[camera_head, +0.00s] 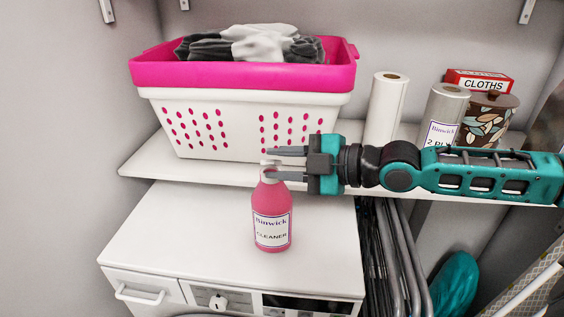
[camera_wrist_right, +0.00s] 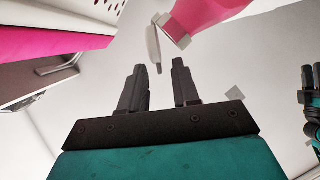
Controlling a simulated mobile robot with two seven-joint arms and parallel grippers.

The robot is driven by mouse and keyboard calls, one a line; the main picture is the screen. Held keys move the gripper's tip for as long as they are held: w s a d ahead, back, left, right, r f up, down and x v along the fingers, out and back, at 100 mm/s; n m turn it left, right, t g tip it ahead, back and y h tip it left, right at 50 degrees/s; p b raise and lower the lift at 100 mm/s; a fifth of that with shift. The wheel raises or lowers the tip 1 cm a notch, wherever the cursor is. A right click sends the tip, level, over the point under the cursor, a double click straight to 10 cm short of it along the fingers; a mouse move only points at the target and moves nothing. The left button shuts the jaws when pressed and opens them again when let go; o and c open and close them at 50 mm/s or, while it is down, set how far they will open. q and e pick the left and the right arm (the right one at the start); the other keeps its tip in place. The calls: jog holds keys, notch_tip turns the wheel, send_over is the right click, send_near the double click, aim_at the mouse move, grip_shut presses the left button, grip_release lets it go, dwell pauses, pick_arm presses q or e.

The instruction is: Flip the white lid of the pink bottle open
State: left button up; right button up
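The pink bottle (camera_head: 271,222) stands upright on the white appliance top, its label facing the head camera. Its white lid (camera_head: 270,163) is at the top, partly hidden by my right gripper (camera_head: 274,163). In the right wrist view the lid (camera_wrist_right: 153,48) is a thin white flap standing at an angle to the white neck of the pink bottle (camera_wrist_right: 205,12). My right gripper (camera_wrist_right: 158,65) is open, with a gap between its fingers. The lid lies just beyond the fingertips; I cannot tell whether they touch it.
A pink and white laundry basket (camera_head: 245,115) with cloths stands on the shelf (camera_head: 165,165) behind the bottle. Paper rolls (camera_head: 386,105), a patterned canister (camera_head: 488,120) and a red cloths box (camera_head: 480,80) stand to the right. The appliance top (camera_head: 185,230) left of the bottle is clear.

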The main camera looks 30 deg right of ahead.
jog(key=shift+c, duration=0.4)
grip_shut()
